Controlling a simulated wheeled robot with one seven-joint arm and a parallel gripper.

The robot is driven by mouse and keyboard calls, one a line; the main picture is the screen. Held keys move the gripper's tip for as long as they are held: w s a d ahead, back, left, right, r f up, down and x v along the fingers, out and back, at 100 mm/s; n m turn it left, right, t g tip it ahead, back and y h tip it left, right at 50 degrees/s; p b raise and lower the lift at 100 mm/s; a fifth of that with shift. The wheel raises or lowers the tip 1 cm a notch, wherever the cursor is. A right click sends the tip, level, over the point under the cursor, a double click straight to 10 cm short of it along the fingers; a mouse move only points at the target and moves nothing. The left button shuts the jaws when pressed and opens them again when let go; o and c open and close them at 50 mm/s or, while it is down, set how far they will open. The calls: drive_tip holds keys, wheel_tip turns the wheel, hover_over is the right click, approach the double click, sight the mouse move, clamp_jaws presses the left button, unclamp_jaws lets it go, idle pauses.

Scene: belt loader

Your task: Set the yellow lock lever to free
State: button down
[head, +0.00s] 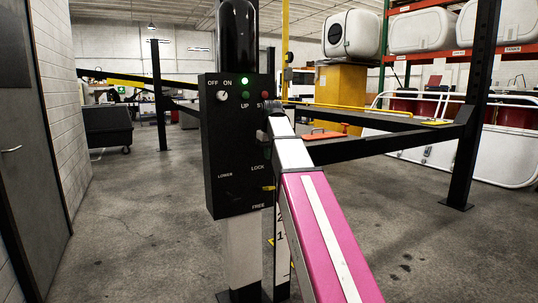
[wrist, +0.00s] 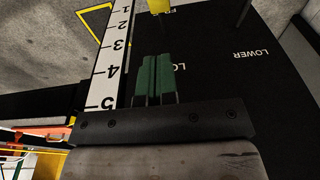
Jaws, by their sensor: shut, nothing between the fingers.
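A black control box (head: 232,140) stands in the middle of the head view, with LOCK and FREE labels low on its right side. The yellow lock lever (head: 268,188) shows as a small yellow piece between those labels, partly hidden by my arm. My gripper (wrist: 153,58) has green fingers, shut and empty, in front of the box near the LOCK label. The fingertips look apart from the lever.
The box also carries an OFF/ON knob (head: 222,96), a green button (head: 245,94) and a red button (head: 265,96). A numbered scale strip (wrist: 112,55) runs beside the box. A grey door (head: 30,140) stands at left. The floor (head: 140,230) left of the box is clear.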

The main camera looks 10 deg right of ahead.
hover_over(265, 188)
drive_tip(key=d, duration=0.2)
drive_tip(key=f, duration=0.9)
drive_tip(key=shift+w+a+f, duration=0.1)
drive_tip(key=shift+w+a, duration=0.1)
drive_tip(key=shift+w, duration=0.05)
drive_tip(key=shift+s+d+f, duration=0.1)
drive_tip(key=shift+f, duration=0.55)
drive_tip(key=shift+s, duration=0.1)
